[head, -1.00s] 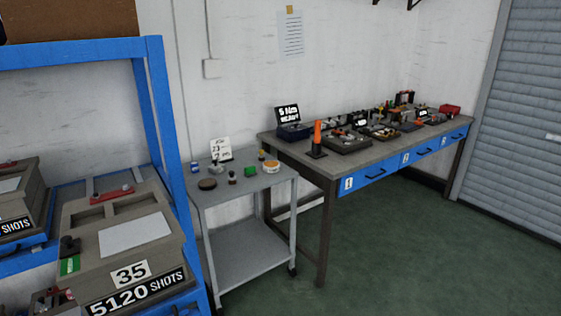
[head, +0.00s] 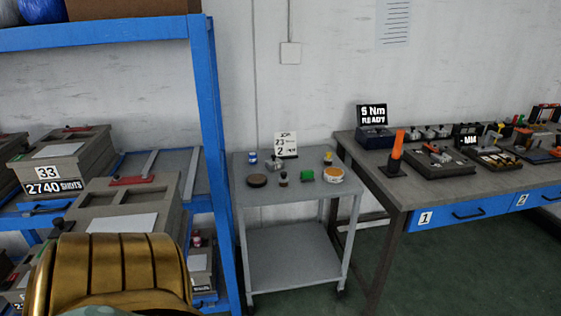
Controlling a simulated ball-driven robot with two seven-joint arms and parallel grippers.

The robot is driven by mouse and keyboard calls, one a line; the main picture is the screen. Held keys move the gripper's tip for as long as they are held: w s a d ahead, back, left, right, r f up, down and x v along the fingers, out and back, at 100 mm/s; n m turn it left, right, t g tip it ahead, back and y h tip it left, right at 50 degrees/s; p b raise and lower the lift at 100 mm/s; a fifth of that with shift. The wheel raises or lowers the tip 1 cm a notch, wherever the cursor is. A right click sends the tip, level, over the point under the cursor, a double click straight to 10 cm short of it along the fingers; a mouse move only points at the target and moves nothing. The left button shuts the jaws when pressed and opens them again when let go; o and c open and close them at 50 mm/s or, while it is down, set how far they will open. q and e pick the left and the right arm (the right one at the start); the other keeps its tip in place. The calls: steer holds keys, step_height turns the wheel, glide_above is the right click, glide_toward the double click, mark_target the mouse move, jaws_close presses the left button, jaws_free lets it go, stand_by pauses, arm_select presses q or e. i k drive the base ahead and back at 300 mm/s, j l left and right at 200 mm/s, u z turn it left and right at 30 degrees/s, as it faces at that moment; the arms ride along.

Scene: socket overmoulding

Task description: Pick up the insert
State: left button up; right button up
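I cannot make out which item is the insert. Small items stand on the top of a grey cart (head: 290,194) in the middle: a dark round disc (head: 257,180), a small dark bottle-like piece (head: 283,180), a green block (head: 307,178), a round tin with an orange side (head: 333,175), a blue and white can (head: 252,158) and a yellow-topped piece (head: 328,158). A card with handwritten-looking figures (head: 286,144) stands behind them. Neither gripper shows in the head view.
A blue rack (head: 213,140) with heavy grey moulds stands at the left, one marked 33 (head: 46,172). A workbench (head: 390,190) with tools, trays and blue drawers is at the right. A ribbed gold part of mine (head: 110,270) covers the lower left. Floor before the bench is clear.

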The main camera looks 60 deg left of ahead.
mark_target(272, 164)
steer(key=i+j+u, duration=0.15)
steer(key=i+u, duration=0.85)
steer(key=k, duration=0.05)
